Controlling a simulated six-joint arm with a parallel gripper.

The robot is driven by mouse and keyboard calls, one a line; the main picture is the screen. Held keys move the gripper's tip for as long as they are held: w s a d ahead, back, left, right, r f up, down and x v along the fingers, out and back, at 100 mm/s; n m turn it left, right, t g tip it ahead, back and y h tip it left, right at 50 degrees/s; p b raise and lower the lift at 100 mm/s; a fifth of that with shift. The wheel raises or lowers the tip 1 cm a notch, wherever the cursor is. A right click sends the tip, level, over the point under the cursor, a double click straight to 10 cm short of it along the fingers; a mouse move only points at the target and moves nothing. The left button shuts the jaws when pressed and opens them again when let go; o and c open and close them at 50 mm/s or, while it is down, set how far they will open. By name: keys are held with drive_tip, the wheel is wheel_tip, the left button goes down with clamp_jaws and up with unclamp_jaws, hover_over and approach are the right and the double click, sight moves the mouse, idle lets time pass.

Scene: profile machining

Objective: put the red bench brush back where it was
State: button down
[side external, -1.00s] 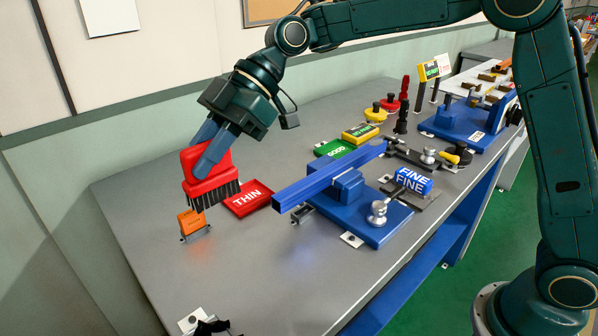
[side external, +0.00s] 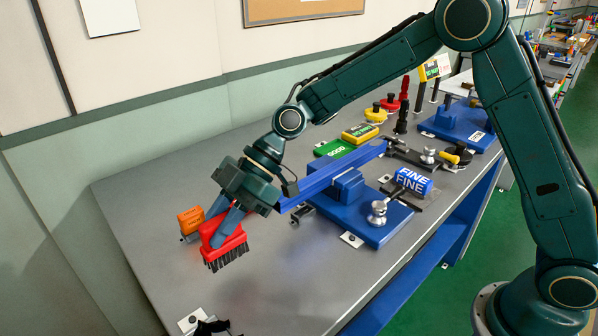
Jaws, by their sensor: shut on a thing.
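The red bench brush (side external: 224,243) has a red block body and black bristles pointing down. My gripper (side external: 224,227) is shut on its red body, with a grey-blue finger across it. The brush is over the near left part of the grey bench, in front of the small orange block (side external: 190,220). I cannot tell for sure whether the bristles touch the bench top. The red THIN plate is hidden behind my gripper and wrist.
A blue bar in a blue fixture (side external: 372,222) stands right of my gripper. A blue FINE block (side external: 413,180), a green GOOD plate (side external: 335,148) and a yellow block (side external: 360,133) lie farther back. The grey bench top (side external: 270,290) is bare in front of the brush.

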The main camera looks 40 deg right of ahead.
drive_tip(key=shift+f, duration=2.1)
drive_tip(key=shift+f, duration=0.1)
drive_tip(key=c, duration=1.3)
unclamp_jaws()
drive_tip(key=shift+o, duration=0.2)
drive_tip(key=v, duration=1.2)
